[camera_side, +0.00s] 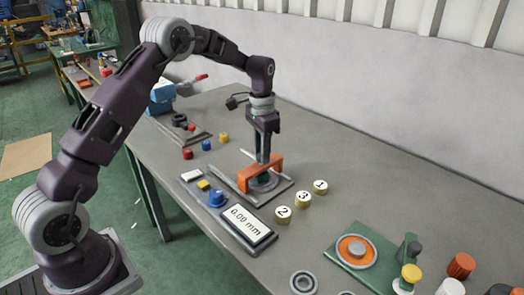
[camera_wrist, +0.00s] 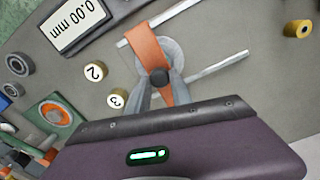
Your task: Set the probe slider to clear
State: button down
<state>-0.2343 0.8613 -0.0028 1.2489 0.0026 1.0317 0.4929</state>
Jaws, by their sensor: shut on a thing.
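The probe slider looks to be the orange bridge (camera_side: 245,180), which spans a round grey disc (camera_wrist: 147,62) between two pale rails. It also shows as an orange strip in the wrist view (camera_wrist: 146,42). My gripper (camera_side: 264,158) is above the bridge, pointing down. I cannot see any marking for "clear". A display (camera_side: 247,224) in front of the rails reads 0.00 mm.
Round pieces numbered 1 (camera_side: 320,186), 2 (camera_side: 283,212) and 3 (camera_side: 303,199) stand right of the rails. A blue knob (camera_side: 217,198) is left of the display. Red (camera_side: 187,154), blue (camera_side: 206,145) and yellow (camera_side: 223,138) pieces stand behind. A green plate (camera_side: 365,248) is at right.

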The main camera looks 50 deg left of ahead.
jog(key=shift+a, duration=0.15)
dwell(0.3)
jog(key=a, duration=1.3)
jog(key=shift+a, duration=0.15)
jog(key=shift+r, duration=0.1)
jog(key=c, duration=1.1)
grip_release()
jog(key=shift+a, duration=0.1)
jog(key=shift+c, duration=0.2)
notch_tip(320, 180, up, 7)
